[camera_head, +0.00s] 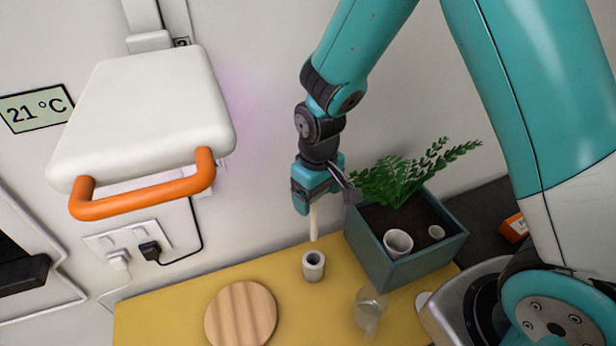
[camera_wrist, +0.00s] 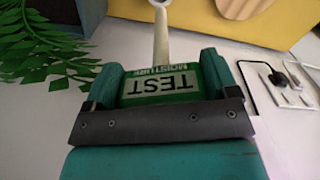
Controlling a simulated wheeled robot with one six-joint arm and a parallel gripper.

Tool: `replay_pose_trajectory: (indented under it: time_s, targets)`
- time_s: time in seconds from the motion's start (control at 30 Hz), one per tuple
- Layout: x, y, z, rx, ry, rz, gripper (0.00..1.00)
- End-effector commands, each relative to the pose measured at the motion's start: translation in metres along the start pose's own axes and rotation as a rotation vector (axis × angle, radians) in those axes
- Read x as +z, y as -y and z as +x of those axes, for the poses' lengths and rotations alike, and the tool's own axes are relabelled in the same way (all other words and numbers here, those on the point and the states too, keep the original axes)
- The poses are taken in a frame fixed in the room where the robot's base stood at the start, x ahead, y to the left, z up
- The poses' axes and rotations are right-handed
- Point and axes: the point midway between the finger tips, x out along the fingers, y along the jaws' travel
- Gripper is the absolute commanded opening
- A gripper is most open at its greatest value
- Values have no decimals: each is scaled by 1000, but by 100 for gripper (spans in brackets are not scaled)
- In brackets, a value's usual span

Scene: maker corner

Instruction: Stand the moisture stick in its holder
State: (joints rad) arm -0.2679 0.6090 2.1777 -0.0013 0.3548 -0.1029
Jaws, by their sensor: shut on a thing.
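The moisture stick hangs from my gripper (camera_head: 317,193); its pale shaft (camera_head: 314,222) points down in the head view. In the wrist view my gripper (camera_wrist: 162,82) is shut on the stick's green head, labelled "MOISTURE TEST" (camera_wrist: 160,84), and the pale shaft (camera_wrist: 161,40) runs away from it. The holder (camera_head: 313,265), a small whitish cylinder with a dark round opening, stands upright on the yellow surface. The stick's tip appears just above the holder in the head view, apart from it.
A blue-grey planter (camera_head: 377,263) with a leafy plant and small cups stands right of the holder. A clear glass (camera_head: 369,308) and a round wooden board (camera_head: 241,316) are nearby on the yellow tabletop (camera_head: 165,320). A white lamp-like fixture with an orange handle (camera_head: 145,195) hangs at left.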

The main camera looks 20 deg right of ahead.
Motion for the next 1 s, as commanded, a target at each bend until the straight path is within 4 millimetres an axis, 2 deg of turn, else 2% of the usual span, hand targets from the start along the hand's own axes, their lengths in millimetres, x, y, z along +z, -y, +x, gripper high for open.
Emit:
replay_pose_trajectory:
  time_s: [0.27, 1.0]
  targets:
    - [0, 1, 10, 0, 0, -2, 53]
    - [0, 0, 67, 0, 0, 0, 53]
